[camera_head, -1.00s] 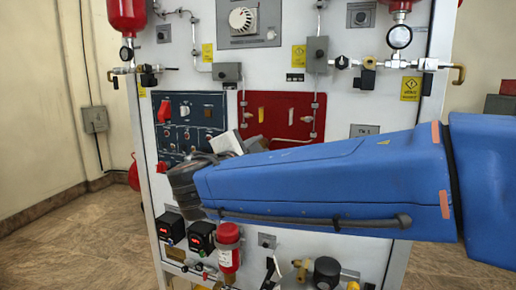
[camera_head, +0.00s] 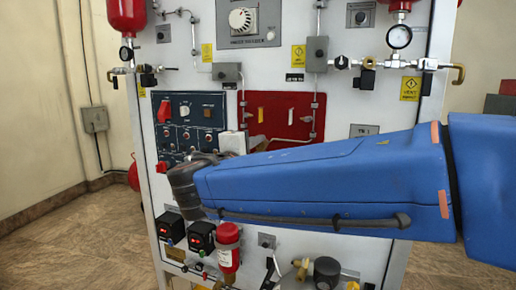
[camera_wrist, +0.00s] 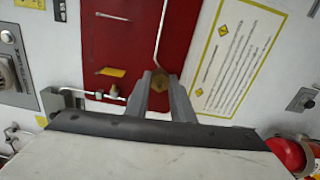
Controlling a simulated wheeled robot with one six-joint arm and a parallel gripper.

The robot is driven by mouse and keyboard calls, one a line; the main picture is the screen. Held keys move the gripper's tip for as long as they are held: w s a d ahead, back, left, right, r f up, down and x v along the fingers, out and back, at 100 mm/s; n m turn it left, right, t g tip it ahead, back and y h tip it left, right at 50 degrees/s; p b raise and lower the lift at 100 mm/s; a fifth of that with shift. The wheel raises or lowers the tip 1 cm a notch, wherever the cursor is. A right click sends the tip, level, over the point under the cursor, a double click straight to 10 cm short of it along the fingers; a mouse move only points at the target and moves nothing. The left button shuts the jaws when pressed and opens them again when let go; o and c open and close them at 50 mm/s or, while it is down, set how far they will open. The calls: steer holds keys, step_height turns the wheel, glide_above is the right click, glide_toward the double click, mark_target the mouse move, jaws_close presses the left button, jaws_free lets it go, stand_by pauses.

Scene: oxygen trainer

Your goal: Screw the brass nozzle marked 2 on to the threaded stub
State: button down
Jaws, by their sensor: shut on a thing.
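In the wrist view my gripper (camera_wrist: 160,84) points at the red panel (camera_wrist: 112,45). Its two grey fingers are shut on a small brass hexagonal piece, the brass nozzle (camera_wrist: 158,79), between the fingertips. A thin pale pipe on the panel runs down in the picture to just above the nozzle. The number on the nozzle cannot be read. I cannot make out the threaded stub or whether the nozzle touches it.
A white instruction sheet with a yellow border (camera_wrist: 235,55) is right of the fingers. A grey box with a fitting (camera_wrist: 60,98) is at left. Below my arm in the head view are a red-capped cylinder (camera_head: 228,248) and two black display boxes (camera_head: 201,238).

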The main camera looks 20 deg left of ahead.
steer(key=shift+a+f, duration=0.1)
steer(key=shift+f, duration=0.05)
steer(key=shift+m, duration=1.7)
steer(key=shift+m, duration=0.5)
steer(key=c, duration=1.5)
jaws_free()
steer(key=shift+c, duration=0.2)
